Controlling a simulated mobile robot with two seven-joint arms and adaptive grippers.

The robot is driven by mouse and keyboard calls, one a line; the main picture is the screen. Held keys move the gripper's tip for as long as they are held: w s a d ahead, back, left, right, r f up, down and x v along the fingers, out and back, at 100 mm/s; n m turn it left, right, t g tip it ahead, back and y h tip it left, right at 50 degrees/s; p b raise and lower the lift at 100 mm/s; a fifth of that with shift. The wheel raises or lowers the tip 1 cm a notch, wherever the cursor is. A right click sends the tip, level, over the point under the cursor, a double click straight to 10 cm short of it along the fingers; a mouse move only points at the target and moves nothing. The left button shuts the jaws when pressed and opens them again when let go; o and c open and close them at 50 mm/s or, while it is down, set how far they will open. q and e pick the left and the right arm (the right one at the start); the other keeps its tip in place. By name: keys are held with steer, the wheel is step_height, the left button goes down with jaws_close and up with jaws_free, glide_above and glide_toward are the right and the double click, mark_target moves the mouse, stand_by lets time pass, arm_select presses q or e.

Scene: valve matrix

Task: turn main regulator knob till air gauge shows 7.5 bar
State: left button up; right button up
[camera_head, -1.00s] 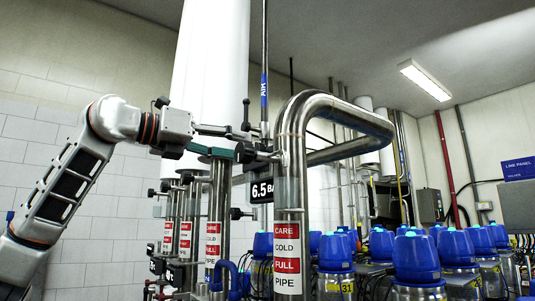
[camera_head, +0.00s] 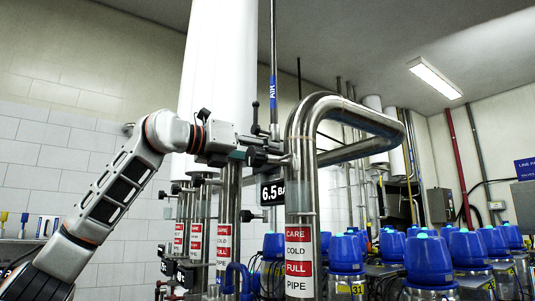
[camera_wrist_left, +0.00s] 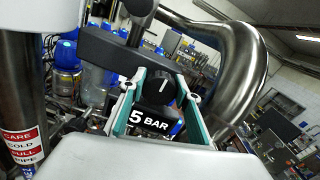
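The regulator knob (camera_wrist_left: 165,88) is round and black with a white pointer line, seen between the two teal-edged fingers of my left gripper (camera_wrist_left: 161,98) in the wrist view. The fingers look apart, with a gap on each side; I cannot tell whether they reach over it. In the head view my left gripper (camera_head: 250,147) is at the upright steel pipes, by a black knob (camera_head: 257,157). In the wrist view the display (camera_wrist_left: 150,122) shows only "5 BAR".
A thick bent steel pipe (camera_head: 301,140) stands just right of my left gripper. More labelled pipes (camera_head: 223,235) stand below and left. Several blue-capped bottles (camera_head: 428,260) fill the lower right.

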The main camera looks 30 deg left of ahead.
arm_select(q)
steer(key=shift+c, duration=0.5)
steer(key=shift+r+m+p, duration=0.1)
steer(key=shift+m+p, duration=0.2)
steer(key=shift+p, duration=0.1)
steer(key=m+p, duration=0.2)
steer(key=m, duration=0.1)
steer(key=shift+p, duration=0.35)
steer(key=shift+m+p, duration=0.7)
steer(key=shift+m, duration=0.4)
steer(key=shift+d, duration=0.1)
steer(key=o, duration=1.1)
steer(key=shift+o, duration=0.2)
